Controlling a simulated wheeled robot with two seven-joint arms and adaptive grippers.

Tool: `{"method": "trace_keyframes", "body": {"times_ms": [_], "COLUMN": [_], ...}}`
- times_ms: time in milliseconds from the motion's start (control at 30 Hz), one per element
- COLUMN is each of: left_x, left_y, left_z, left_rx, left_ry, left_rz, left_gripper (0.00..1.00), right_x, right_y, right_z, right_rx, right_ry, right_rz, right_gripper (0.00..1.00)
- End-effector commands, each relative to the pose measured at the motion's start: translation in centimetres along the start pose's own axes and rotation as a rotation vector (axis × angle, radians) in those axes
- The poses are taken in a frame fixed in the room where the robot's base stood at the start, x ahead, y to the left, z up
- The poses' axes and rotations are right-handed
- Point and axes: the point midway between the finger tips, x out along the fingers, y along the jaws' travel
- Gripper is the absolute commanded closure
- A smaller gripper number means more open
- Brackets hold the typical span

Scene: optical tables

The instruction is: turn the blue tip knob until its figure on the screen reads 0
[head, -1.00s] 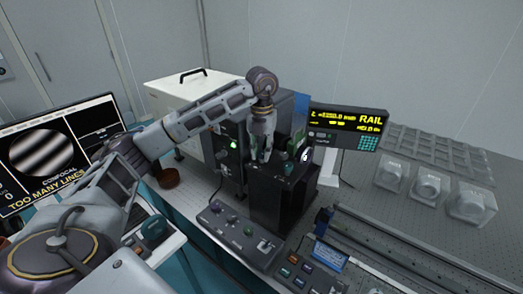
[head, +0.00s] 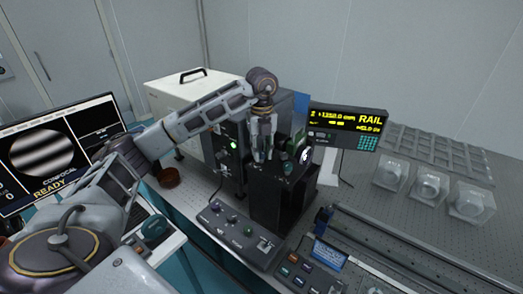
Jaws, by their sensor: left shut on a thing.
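My left gripper (head: 263,157) points down at the top of the black box (head: 280,200), its fingers closed at a knob there. The fingers hide that knob, so its blue colour does not show. A dark green knob (head: 287,169) sits just to the right on the same box. The screen (head: 60,150) at the left shows nearly level, blurred light and dark bands and the words CONFOCAL and READY. A figure that looks like 0 shows at its left edge, partly cut off; the other figures are too small to read. My right gripper is out of view.
A control box with small knobs (head: 238,233) stands in front of the black box. A yellow-lettered RAIL display (head: 346,120) stands behind it. A rail (head: 420,245) runs along the right. Several clear-covered mounts (head: 429,186) stand farther right.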

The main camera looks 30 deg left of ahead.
Motion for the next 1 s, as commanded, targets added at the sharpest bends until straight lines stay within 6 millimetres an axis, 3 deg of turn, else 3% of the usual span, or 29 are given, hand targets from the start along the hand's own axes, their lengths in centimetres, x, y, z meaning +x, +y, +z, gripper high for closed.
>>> {"method": "trace_keyframes", "body": {"times_ms": [367, 400, 567, 1000], "left_x": [-0.15, -0.15, -0.1, -0.35], "left_y": [-0.03, -0.03, -0.02, -0.03], "left_z": [0.07, 0.07, 0.04, 0.02], "left_rx": [-0.005, -0.005, -0.004, -0.004], "left_ry": [-0.002, -0.002, -0.001, -0.001], "left_rz": [-0.003, -0.003, -0.002, -0.001], "left_gripper": [0.99, 0.71, 0.52, 0.52], "right_x": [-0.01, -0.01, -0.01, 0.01], "right_y": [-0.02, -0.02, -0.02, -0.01], "right_z": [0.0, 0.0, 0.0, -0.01], "right_rx": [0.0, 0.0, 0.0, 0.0], "right_ry": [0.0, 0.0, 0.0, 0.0], "right_rz": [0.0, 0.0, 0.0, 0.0], "right_gripper": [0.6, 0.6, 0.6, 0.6]}}
